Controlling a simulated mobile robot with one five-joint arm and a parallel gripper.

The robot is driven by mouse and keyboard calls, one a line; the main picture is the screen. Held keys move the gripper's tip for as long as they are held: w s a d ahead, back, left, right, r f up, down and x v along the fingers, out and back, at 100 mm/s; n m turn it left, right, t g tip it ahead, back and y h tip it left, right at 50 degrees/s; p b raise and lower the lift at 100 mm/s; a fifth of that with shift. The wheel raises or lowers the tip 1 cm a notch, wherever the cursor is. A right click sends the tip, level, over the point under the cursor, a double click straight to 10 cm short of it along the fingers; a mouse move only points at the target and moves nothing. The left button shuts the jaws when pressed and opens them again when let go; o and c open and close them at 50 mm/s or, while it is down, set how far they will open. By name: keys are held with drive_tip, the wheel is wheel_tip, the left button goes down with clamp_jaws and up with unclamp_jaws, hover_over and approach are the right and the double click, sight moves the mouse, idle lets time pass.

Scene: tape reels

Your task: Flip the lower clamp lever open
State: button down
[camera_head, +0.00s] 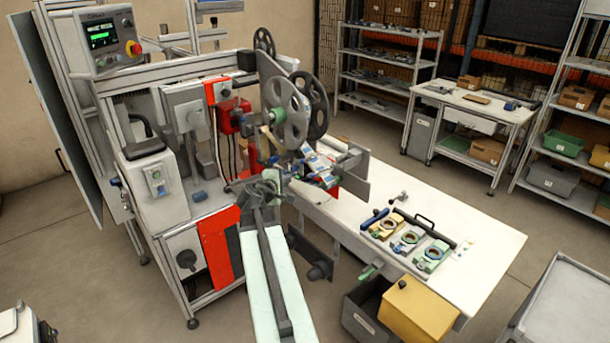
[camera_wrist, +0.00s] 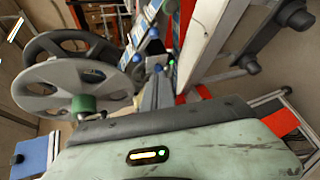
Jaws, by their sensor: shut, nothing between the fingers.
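My arm reaches up from the bottom of the head view, and my gripper (camera_head: 268,180) is at its far end, beside the reel mechanism. The gripper is shut and empty; its fingertips are hard to make out against the machine. A dark bar with a round knob (camera_head: 318,270) shows below and right of the gripper in the head view. In the wrist view a dark arm with a rounded end (camera_wrist: 297,17) is at the upper right. I cannot tell which part is the lower clamp lever. The grey reel (camera_head: 286,112) stands above the gripper, and it also shows in the wrist view (camera_wrist: 40,88).
A white table (camera_head: 480,235) extends right of the machine, with several coloured clamp-like fixtures (camera_head: 409,238) on it. A grey bin (camera_head: 365,318) and a yellow box (camera_head: 418,308) are at its front. A control panel (camera_head: 103,38) is at upper left. Open floor lies to the right.

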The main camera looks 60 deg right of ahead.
sight(322, 171)
drive_tip(key=shift+d+f, duration=0.1)
drive_tip(key=b+x, duration=0.4)
drive_tip(key=x, duration=0.6)
drive_tip(key=shift+s+a+r+p, duration=0.1)
drive_tip(key=shift+s+r+p, duration=0.15)
drive_tip(key=shift+s, duration=0.4)
drive_tip(key=shift+s+a+r+p, duration=0.1)
drive_tip(key=shift+s+p, duration=0.15)
drive_tip(key=shift+s, duration=0.4)
drive_tip(key=shift+s+a+r+p, duration=0.1)
drive_tip(key=shift+s+r+p, duration=0.15)
drive_tip(key=shift+s, duration=0.4)
